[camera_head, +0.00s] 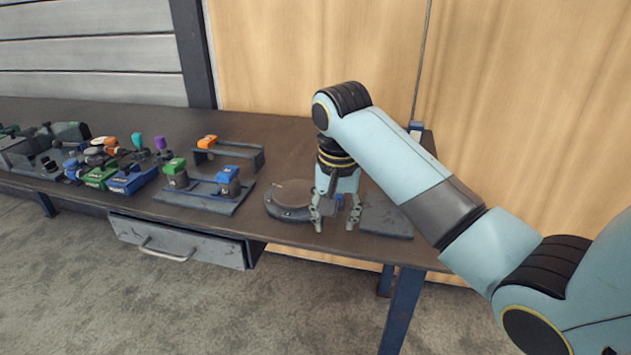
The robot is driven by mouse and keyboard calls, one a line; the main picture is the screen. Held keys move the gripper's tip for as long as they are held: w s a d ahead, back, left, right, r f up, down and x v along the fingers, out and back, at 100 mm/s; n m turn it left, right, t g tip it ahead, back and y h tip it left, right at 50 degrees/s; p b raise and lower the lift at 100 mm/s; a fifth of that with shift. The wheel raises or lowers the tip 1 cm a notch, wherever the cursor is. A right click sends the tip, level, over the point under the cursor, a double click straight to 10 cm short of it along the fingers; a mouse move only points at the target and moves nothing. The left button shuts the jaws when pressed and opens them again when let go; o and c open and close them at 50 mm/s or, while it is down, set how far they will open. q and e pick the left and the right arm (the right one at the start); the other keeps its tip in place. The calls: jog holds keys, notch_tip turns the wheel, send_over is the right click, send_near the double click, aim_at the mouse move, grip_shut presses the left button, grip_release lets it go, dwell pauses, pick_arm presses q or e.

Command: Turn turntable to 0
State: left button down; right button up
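The turntable (287,196) is a round grey disc with a brownish top on a dark base, near the front edge of the workbench. My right gripper (334,226) points straight down at the right side of the turntable, its fingers spread apart. A small blue part (339,198) shows behind and between the fingers. I cannot tell whether the fingers touch the turntable. Its right side is partly hidden by the gripper, and no scale marks are readable. My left gripper does not show.
A dark flat plate (385,219) lies right of the gripper. Left are a rack with green and blue-topped parts (204,195), a small stand with an orange part (229,153) and several coloured tools (112,165). An open drawer (182,243) juts out below the bench.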

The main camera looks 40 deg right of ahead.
jog(key=w+d+r+m+g+y, duration=0.1)
jog(key=w+d+r+m, duration=0.2)
jog(key=w+r+m, duration=0.6)
jog(key=n, duration=0.2)
send_near(297, 189)
jog(key=s+f, duration=0.1)
jog(key=f, duration=0.1)
jog(key=s+d+f, duration=0.1)
jog(key=s+f, duration=0.1)
jog(key=s+f+b, duration=0.1)
jog(key=f, duration=0.1)
jog(key=shift+s+d+f, duration=0.1)
jog(key=shift+s+d, duration=0.1)
jog(key=shift+s, duration=0.15)
grip_shut()
